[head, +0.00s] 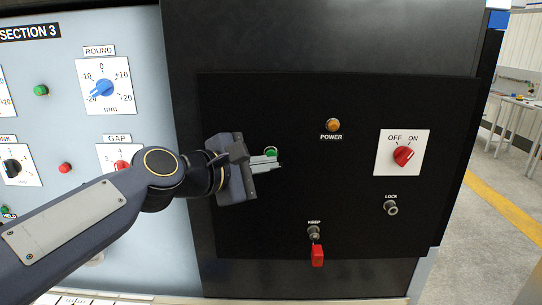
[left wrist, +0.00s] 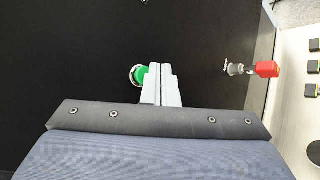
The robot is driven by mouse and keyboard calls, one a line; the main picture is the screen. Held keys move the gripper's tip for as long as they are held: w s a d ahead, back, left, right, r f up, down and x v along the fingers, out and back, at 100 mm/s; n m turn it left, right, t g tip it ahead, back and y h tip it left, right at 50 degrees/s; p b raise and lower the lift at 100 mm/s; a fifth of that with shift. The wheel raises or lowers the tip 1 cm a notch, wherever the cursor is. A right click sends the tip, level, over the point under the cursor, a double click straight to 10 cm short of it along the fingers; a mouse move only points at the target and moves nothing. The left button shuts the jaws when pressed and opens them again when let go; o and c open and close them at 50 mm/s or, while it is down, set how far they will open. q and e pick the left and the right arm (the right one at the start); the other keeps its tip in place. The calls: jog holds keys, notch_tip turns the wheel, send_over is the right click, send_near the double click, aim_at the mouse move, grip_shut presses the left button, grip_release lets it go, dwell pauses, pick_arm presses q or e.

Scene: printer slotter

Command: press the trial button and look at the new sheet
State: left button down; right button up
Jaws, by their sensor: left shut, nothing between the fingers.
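A green push button (head: 271,151) sits on the black control panel (head: 235,95), partly hidden by my left gripper; its label does not show. It also shows in the left wrist view (left wrist: 138,75), just left of the fingertips. My left gripper (head: 279,164) is shut and empty, its fingers together at the button. In the left wrist view the fingertips (left wrist: 159,67) overlap the button's right edge. I cannot tell whether they touch it or whether it is pressed. No sheet can be made out clearly. My right gripper is not in view.
The panel also bears an amber POWER lamp (head: 333,125), a red OFF/ON knob (head: 403,156), a LOCK keyhole (head: 390,207) and a KEEP key switch with a red tag (head: 317,255). A grey SECTION 3 panel (head: 140,55) with dials stands left. Open floor (head: 490,225) lies right.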

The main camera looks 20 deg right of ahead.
pick_arm(q)
jog(key=shift+w, duration=0.1)
jog(key=shift+w+d, duration=0.1)
jog(key=shift+w, duration=0.2)
